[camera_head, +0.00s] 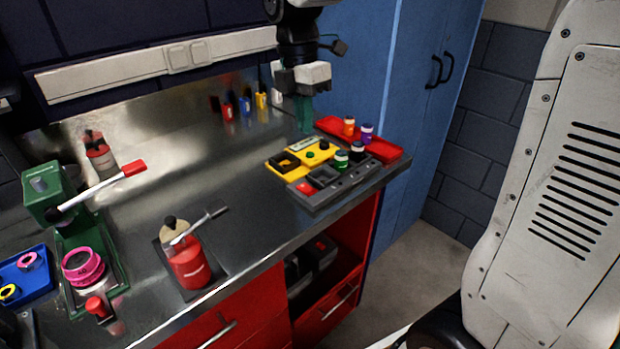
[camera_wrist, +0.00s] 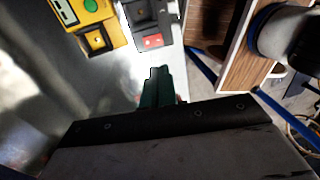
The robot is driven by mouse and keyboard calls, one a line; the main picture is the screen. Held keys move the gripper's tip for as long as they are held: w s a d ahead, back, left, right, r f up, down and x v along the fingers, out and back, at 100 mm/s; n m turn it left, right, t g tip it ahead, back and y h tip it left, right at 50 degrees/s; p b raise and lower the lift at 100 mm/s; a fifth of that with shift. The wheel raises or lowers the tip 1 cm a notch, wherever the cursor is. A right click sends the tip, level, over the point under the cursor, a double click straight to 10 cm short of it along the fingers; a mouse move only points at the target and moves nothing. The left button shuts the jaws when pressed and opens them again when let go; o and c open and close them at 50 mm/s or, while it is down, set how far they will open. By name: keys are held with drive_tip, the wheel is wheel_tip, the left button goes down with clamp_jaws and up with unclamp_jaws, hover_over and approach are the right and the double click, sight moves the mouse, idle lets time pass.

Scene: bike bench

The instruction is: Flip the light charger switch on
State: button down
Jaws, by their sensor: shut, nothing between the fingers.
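The red switch also shows in the wrist view (camera_wrist: 152,41), just beyond my fingertips. A yellow unit (camera_head: 283,160) with a green button (camera_head: 310,155) lies behind it; it shows at the top left of the wrist view (camera_wrist: 97,40). I cannot tell from labels which is the light charger, or which way the switch is set. My gripper (camera_head: 304,128), with green fingers, is shut and empty above the bench behind the yellow unit.
A red tray (camera_head: 390,152) with small bottles is at the bench's right end. A red pump-like can (camera_head: 190,268) and a green lever press (camera_head: 50,195) stand to the left. The bench (camera_head: 240,190) between is clear. A blue cabinet (camera_head: 410,100) stands behind.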

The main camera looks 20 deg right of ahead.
sight(310, 190)
idle(0.3)
drive_tip(key=f, duration=0.4)
drive_tip(key=s+f, duration=0.1)
drive_tip(key=f, duration=0.9)
drive_tip(key=shift+s+d, duration=0.3)
drive_tip(key=shift+a, duration=0.25)
drive_tip(key=shift+d+f, duration=0.15)
drive_tip(key=shift+d, duration=0.15)
drive_tip(key=shift+a, duration=0.1)
drive_tip(key=shift+w, duration=0.1)
drive_tip(key=shift+w+a+r, duration=0.2)
drive_tip(key=shift+w+r, duration=0.05)
drive_tip(key=shift+w, duration=0.35)
drive_tip(key=shift+r, duration=0.1)
